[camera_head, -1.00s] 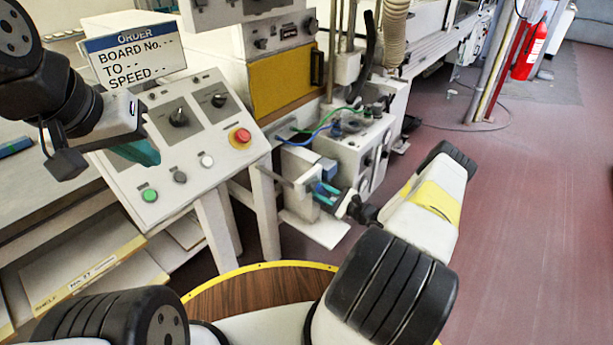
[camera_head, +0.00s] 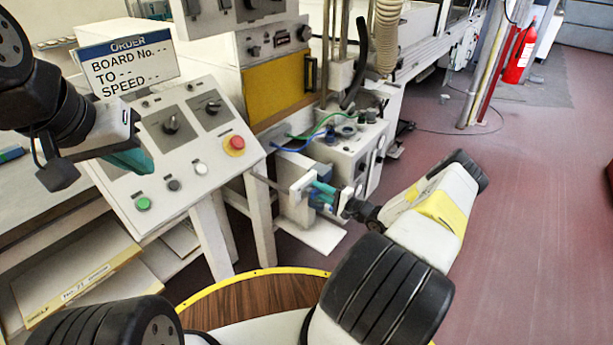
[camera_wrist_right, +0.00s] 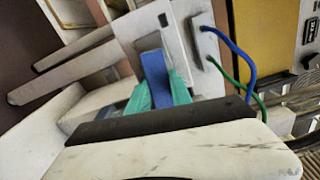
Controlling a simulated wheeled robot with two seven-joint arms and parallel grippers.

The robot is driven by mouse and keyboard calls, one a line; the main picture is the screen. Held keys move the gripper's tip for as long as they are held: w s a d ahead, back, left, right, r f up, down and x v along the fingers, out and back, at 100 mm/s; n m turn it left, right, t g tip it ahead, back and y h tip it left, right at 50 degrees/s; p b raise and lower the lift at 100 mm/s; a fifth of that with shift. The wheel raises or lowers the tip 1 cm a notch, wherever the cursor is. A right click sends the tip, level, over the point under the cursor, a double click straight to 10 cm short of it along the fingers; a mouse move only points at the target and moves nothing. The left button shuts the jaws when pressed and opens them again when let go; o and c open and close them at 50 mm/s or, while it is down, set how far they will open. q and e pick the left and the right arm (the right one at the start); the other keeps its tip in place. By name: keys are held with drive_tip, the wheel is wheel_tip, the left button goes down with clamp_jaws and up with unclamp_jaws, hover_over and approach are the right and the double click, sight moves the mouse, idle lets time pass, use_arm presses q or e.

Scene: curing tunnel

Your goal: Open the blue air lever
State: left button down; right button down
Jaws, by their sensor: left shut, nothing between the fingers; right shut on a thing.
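The blue air lever (camera_wrist_right: 152,72) shows in the right wrist view between the teal fingers of my right gripper (camera_wrist_right: 158,88), which is shut on it. In the head view my right gripper (camera_head: 325,190) is at the lever, low in front of the white valve box (camera_head: 345,155); the fingers and wrist hide most of the lever there. My left gripper (camera_head: 133,160) is shut and empty, above the left part of the sloped control panel (camera_head: 190,172), away from the lever.
Blue and green hoses run to the white box. The panel carries dark knobs, a red button (camera_head: 234,145) and a green button (camera_head: 143,203). An order sign (camera_head: 128,65) stands behind it. A yellow door (camera_head: 275,88) is above the hoses. Open red floor (camera_head: 530,210) lies right.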

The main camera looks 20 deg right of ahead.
drive_tip(key=shift+d+r+n, duration=0.1)
drive_tip(key=shift+r+n, duration=0.05)
drive_tip(key=shift+n, duration=0.65)
drive_tip(key=c, duration=1.2)
unclamp_jaws()
drive_tip(key=shift+o, duration=0.2)
drive_tip(key=shift+s, duration=0.1)
drive_tip(key=v, duration=0.7)
drive_tip(key=shift+s+d, duration=0.2)
drive_tip(key=shift+s, duration=0.05)
